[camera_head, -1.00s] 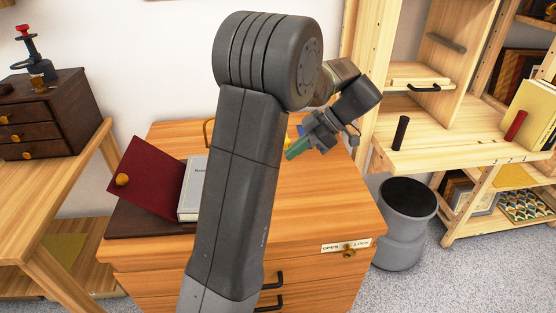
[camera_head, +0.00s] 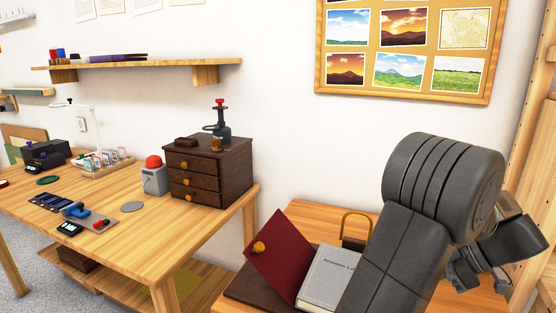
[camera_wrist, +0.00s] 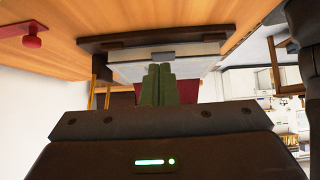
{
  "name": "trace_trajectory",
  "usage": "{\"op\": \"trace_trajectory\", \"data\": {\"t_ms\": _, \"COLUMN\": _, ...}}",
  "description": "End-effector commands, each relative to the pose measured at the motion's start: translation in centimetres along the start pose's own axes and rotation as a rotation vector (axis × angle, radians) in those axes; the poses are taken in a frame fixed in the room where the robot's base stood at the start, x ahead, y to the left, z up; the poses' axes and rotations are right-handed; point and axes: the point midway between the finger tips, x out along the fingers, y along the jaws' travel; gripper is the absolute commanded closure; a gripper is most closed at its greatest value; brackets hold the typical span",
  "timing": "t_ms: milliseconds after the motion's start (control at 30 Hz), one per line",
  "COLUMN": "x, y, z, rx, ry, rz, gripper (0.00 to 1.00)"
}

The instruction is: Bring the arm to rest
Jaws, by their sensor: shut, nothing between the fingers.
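My gripper shows in the wrist view, its two green fingers (camera_wrist: 158,85) together with nothing between them. In the head view my grey arm fills the lower right, bent at a thick joint. The gripper end (camera_head: 468,276) is at the lower right, partly hidden by the arm, and its fingertips do not show. The arm stands in front of a wooden cabinet (camera_head: 318,217).
A brass loop handle (camera_head: 358,222) stands behind. On the left, a table (camera_head: 90,215) holds a dark drawer chest (camera_head: 222,178).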

Motion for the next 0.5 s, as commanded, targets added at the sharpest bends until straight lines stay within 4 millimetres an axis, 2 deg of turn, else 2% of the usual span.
{"op": "trace_trajectory", "data": {"t_ms": 33, "x": 1.3, "y": -0.1, "z": 0.1, "rx": 0.000, "ry": 0.001, "rz": -0.003, "gripper": 1.00}}
{"op": "trace_trajectory", "data": {"t_ms": 200, "x": 4.6, "y": -0.1, "z": 0.1, "rx": 0.000, "ry": 0.000, "rz": -0.003, "gripper": 1.00}}
{"op": "trace_trajectory", "data": {"t_ms": 400, "x": 7.3, "y": 0.0, "z": 0.0, "rx": -0.001, "ry": 0.000, "rz": -0.002, "gripper": 1.00}}
{"op": "trace_trajectory", "data": {"t_ms": 500, "x": 8.1, "y": -0.1, "z": 0.0, "rx": 0.000, "ry": 0.001, "rz": -0.002, "gripper": 1.00}}
